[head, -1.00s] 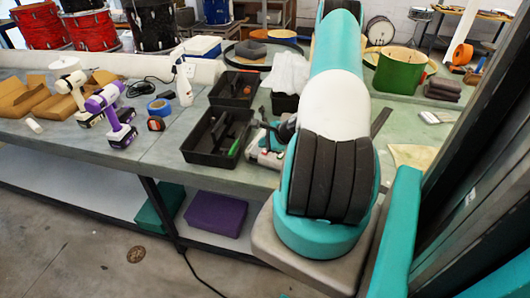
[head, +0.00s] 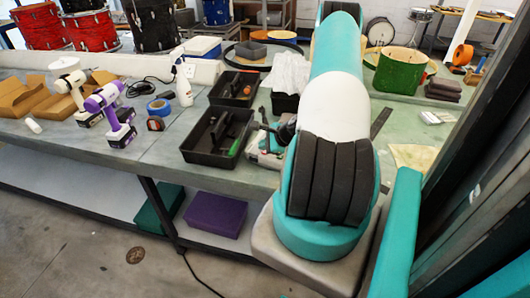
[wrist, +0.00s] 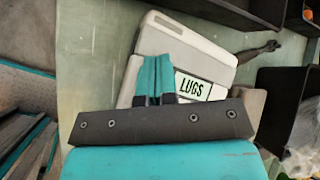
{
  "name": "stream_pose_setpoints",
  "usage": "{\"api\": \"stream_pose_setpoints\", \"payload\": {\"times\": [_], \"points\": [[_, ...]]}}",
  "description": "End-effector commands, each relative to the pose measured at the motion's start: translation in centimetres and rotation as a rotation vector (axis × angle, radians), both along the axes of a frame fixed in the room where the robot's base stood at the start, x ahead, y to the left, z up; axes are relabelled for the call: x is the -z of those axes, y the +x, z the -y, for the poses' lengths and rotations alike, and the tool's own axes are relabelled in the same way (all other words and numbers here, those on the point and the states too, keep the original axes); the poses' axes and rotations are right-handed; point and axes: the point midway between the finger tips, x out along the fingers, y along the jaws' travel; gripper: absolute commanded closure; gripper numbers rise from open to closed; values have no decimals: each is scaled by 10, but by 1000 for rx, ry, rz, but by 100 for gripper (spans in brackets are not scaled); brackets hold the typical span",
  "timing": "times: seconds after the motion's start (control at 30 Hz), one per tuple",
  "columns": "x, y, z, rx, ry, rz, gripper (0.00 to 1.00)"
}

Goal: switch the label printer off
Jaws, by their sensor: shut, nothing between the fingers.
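The label printer (wrist: 190,45) is a light grey and white box on the green-grey bench top. A white label reading "LUGS" (wrist: 193,87) shows at its near side in the wrist view. My gripper (wrist: 153,62) has its teal fingers shut with nothing between them. The fingers overlap the printer's left part in the wrist view; I cannot tell whether they touch it. In the head view the printer (head: 262,157) is partly hidden by my arm. I cannot make out its power switch or the switch's state.
Two black trays (head: 190,157) stand left of the printer, the nearer one holding dark tools. A white cloth (head: 291,72) lies behind. Purple and white drills (head: 118,132), blue tape (head: 158,107) and a spray bottle (head: 183,85) are farther left. A dark cable (wrist: 262,49) lies beside the printer.

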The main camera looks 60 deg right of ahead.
Motion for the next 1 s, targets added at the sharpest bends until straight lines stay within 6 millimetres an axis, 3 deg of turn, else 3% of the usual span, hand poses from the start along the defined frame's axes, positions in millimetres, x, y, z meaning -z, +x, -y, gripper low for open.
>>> {"api": "stream_pose_setpoints", "payload": {"times": [0.63,1.0], "points": [[8,0,0,0,0,0,100],[-3,0,0,0,0,0,100]]}}
